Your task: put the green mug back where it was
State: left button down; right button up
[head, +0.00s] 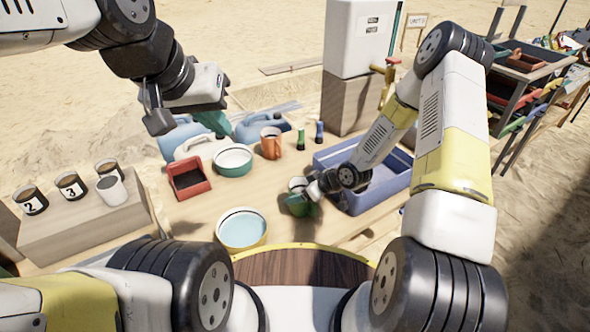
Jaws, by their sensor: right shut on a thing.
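The green mug (297,204) is at the front middle of the wooden table, just left of the blue bin. My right gripper (311,195) is shut on its right side and hides part of it. I cannot tell whether the mug touches the table. My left gripper (185,108) is raised over the back left of the table, away from the mug. The opening between its fingers does not show clearly.
A blue bin (384,200) stands right of the mug. A basin with pale blue inside (242,230), a green bowl (233,161), a red box (189,178) and an orange mug (271,143) are to the left. Numbered cups (71,187) stand on a wooden block at far left.

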jog(key=shift+d, duration=0.1)
jog(key=shift+f, duration=0.15)
jog(key=o, duration=1.4)
